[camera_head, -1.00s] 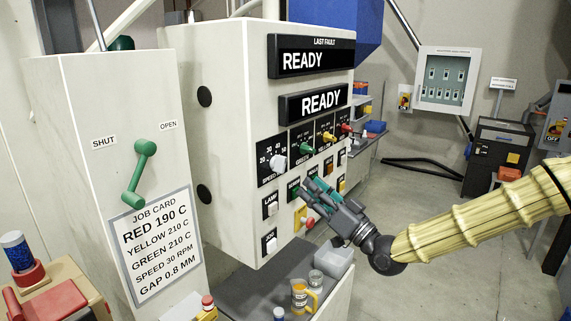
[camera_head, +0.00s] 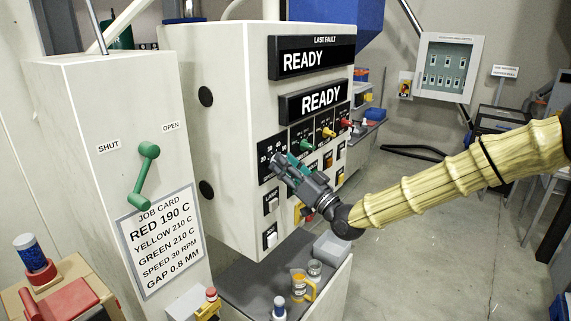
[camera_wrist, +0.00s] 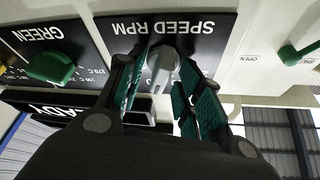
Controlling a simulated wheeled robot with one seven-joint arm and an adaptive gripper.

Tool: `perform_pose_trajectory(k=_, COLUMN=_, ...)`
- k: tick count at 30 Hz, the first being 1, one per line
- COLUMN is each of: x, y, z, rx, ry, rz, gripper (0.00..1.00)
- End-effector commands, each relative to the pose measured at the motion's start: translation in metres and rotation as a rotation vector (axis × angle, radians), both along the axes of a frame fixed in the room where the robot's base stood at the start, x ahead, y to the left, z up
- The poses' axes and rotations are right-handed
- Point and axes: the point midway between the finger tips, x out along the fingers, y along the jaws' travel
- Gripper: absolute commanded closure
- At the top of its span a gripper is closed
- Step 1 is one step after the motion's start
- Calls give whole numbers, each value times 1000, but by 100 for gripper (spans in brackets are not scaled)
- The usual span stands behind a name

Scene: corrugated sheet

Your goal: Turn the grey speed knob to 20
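The grey speed knob (camera_wrist: 162,68) shows in the wrist view below the SPEED RPM label, which appears upside down there. My gripper (camera_wrist: 166,78) is open, with one green-padded finger on each side of the knob. A gap shows on the right; I cannot tell whether the left finger touches it. In the head view my gripper (camera_head: 288,167) is at the SPEED dial plate (camera_head: 265,148) and covers the knob. Some scale numbers show above the gripper, but the knob's setting cannot be read.
The green knob (camera_head: 306,145), yellow knob (camera_head: 328,132) and red knob (camera_head: 345,123) are in a row to the right. Both displays read READY. A green lever (camera_head: 146,175) and a job card (camera_head: 160,238) are on the left cabinet. A jug (camera_head: 302,287) stands below.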

Motion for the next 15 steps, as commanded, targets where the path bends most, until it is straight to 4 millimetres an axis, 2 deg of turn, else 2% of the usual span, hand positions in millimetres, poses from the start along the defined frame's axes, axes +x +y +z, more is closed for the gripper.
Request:
perform_pose_trajectory(k=5, x=0, y=0, z=0, rx=0, ry=0, rz=0, gripper=66)
perform_pose_trajectory(k=10, x=0, y=-1, z=0, rx=0, ry=0, rz=0, gripper=97)
perform_pose_trajectory(k=11, x=0, y=-1, z=0, rx=0, ry=0, rz=-1, gripper=100)
perform_pose_trajectory(k=15, x=0, y=-1, z=0, rx=-1, ry=0, rz=-1, gripper=100)
